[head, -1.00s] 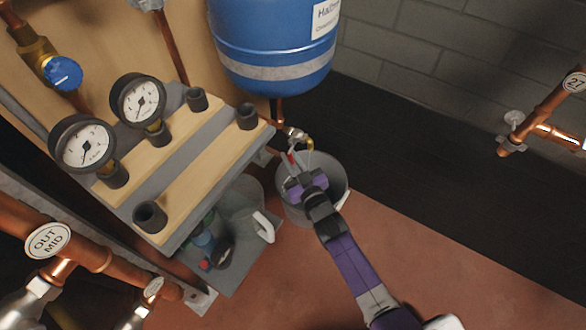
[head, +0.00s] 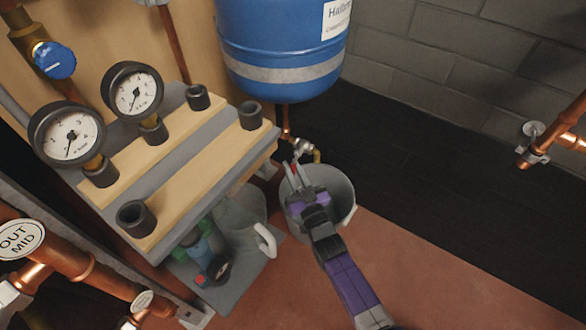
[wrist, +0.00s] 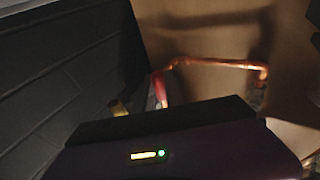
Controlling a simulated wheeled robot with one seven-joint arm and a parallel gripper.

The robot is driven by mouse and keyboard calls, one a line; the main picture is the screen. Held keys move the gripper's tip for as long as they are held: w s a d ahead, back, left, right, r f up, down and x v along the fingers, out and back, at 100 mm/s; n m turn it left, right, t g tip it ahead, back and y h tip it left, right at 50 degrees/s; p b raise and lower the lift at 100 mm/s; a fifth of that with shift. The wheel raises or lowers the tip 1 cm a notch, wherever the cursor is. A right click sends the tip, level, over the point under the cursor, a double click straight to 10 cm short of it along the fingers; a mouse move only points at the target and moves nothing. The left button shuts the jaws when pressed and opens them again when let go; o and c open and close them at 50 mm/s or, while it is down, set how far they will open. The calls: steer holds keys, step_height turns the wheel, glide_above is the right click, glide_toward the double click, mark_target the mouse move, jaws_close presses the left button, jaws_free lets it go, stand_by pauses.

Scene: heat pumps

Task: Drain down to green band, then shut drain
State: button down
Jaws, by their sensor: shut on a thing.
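The drain valve (head: 303,147) sits on the pipe below the blue vessel, with a brass outlet over a grey bucket (head: 345,190). My gripper (head: 293,171) reaches over the bucket, its fingers shut on the valve's red handle (head: 294,167). The red handle also shows in the wrist view (wrist: 159,86), just beyond the dark gripper body, which hides the fingertips there. I cannot make out a green band on either.
The blue vessel (head: 280,40) hangs above the valve. A stepped wooden bench (head: 205,165) with dark cups is at left, with a white-handled jug (head: 264,238) beneath. A blue knob (head: 54,60) is at upper left. Copper pipes stand at both sides. Red floor is clear at lower right.

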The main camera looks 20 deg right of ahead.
steer(key=c, duration=1.4)
jaws_free()
steer(key=shift+s+d+f+p, duration=0.1)
steer(key=shift+s+f+p, duration=0.25)
steer(key=shift+s, duration=0.9)
steer(key=shift+s+a+f+p, duration=0.15)
steer(key=shift+s+p, duration=0.45)
steer(key=shift+s, duration=0.7)
steer(key=shift+s+d+f+p, duration=0.2)
steer(key=shift+s+p, duration=0.25)
steer(key=shift+s, duration=0.8)
